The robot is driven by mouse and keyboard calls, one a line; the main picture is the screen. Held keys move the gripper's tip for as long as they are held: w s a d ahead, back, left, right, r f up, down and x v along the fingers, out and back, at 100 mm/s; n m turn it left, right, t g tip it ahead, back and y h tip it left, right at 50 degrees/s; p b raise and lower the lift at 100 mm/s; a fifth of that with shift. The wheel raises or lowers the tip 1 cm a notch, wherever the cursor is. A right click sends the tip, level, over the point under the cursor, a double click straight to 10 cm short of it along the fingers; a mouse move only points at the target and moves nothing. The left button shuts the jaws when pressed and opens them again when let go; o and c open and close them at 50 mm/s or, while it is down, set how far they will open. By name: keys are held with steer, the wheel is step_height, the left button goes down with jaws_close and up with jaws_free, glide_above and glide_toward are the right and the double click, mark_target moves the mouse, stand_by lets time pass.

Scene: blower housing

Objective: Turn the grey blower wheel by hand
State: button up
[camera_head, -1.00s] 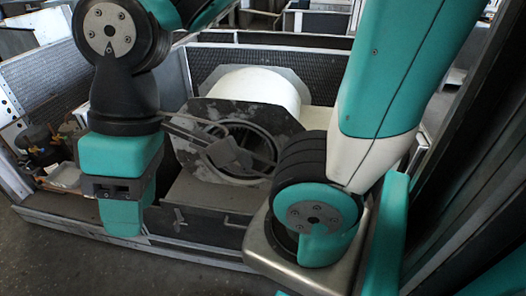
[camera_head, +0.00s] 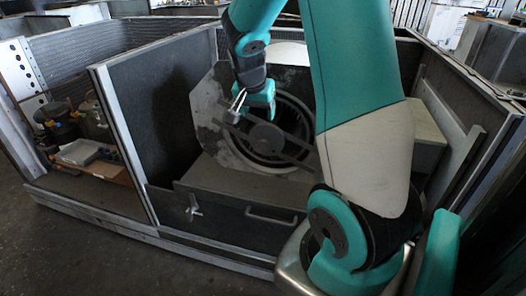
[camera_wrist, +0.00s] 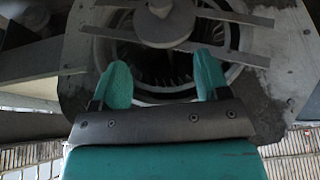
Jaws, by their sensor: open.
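The grey blower wheel (camera_head: 292,122) sits in the round opening of the housing plate (camera_head: 208,110), with dark vanes inside a pale ring. A round hub or motor (camera_head: 266,136) and slanting bars cover part of it. My gripper (camera_head: 250,102) is in front of the wheel's upper left, seen small. In the wrist view my gripper (camera_wrist: 162,62) has its two teal fingers wide apart and nothing between them. The wheel's vanes (camera_wrist: 172,72) show beyond the fingers, below the hub (camera_wrist: 163,24). I cannot tell whether a fingertip touches the wheel.
Flat metal bars (camera_wrist: 235,50) cross the opening near the fingers. A grey box (camera_head: 240,195) with a handle stands below the wheel. A panel wall (camera_head: 150,100) is on the left, and a bay with loose parts (camera_head: 85,150) lies beyond it. Open floor shows at front left.

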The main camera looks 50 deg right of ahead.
mark_target(262, 142)
steer(key=b+x, duration=0.3)
steer(key=x, duration=1.3)
steer(key=shift+a+f, duration=0.1)
steer(key=c, duration=1.2)
steer(key=shift+w+a, duration=0.1)
steer(key=shift+c, duration=0.2)
